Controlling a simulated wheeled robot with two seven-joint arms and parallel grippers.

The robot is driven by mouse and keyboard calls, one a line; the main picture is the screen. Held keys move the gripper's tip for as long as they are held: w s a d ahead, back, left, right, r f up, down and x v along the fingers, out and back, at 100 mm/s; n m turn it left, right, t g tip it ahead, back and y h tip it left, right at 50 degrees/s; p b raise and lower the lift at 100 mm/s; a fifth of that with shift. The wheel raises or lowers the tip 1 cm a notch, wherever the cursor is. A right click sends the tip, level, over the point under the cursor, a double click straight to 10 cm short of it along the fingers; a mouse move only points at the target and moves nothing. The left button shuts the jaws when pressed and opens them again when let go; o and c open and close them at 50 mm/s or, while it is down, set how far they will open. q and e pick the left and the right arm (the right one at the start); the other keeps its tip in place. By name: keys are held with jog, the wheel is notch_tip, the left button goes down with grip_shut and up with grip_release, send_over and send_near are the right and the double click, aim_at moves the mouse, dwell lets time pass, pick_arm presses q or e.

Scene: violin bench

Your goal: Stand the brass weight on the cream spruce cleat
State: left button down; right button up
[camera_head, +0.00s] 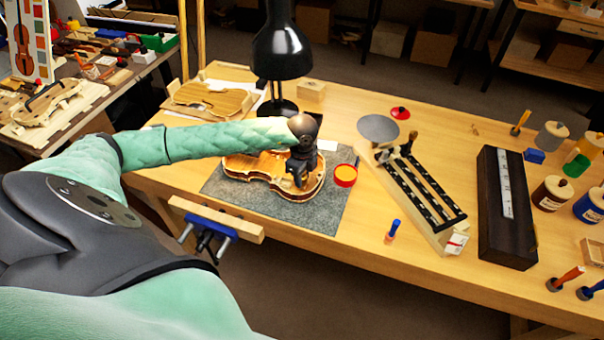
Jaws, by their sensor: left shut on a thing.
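My left gripper (300,182) is low over the open violin body (248,167), near its right part. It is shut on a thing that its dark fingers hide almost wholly. No brass weight shows elsewhere on the bench, so I take the held thing to be it. I cannot tell whether it touches anything below. The cream spruce cleat cannot be made out; the gripper and arm cover part of the violin's inside. The violin lies on a grey mat (330,218). My right gripper is not in view.
A black lamp (283,55) stands behind my left arm. A red-rimmed round tin (345,176) is just right of the violin. A blue-topped tool (392,231), a slotted jig (425,195) and a dark long box (506,210) stand farther right. The front bench is mostly clear.

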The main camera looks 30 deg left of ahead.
pick_arm(q)
jog(key=shift+f, duration=0.1)
jog(key=c, duration=1.1)
grip_release()
jog(key=shift+o, duration=0.2)
